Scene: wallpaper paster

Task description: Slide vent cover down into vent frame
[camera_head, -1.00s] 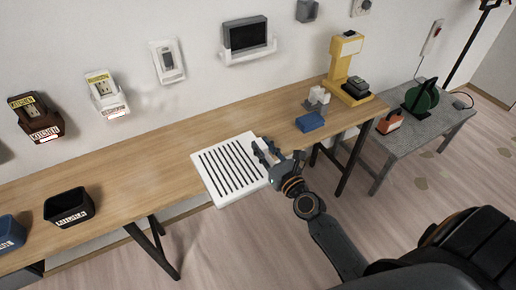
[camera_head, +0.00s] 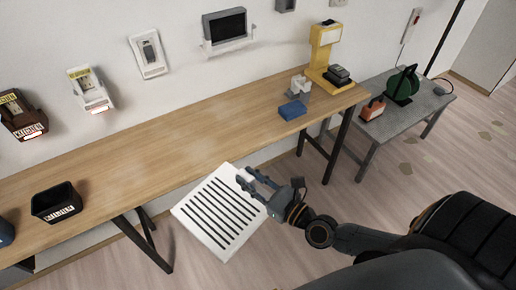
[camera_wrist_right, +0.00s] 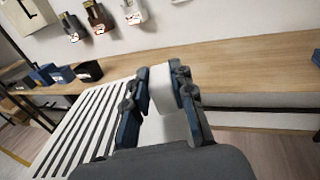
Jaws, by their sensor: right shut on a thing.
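The vent cover (camera_head: 218,212) is a white square panel with dark parallel slots. It is held off the front edge of the wooden table, tilted in the head view. My right gripper (camera_head: 247,178) is shut on a white block-like grip at the cover's upper right edge. In the right wrist view, the gripper (camera_wrist_right: 165,95) has its fingers on both sides of this white grip, and the slotted cover (camera_wrist_right: 85,125) extends to the left. I cannot make out the vent frame for certain. My left gripper is not in view.
A long wooden table (camera_head: 150,150) runs along the wall. On it are a black bin (camera_head: 56,203), a blue block (camera_head: 292,110) and a yellow machine (camera_head: 325,55). A grey side table (camera_head: 410,112) stands right. Wall-mounted holders hang above. The table's middle is clear.

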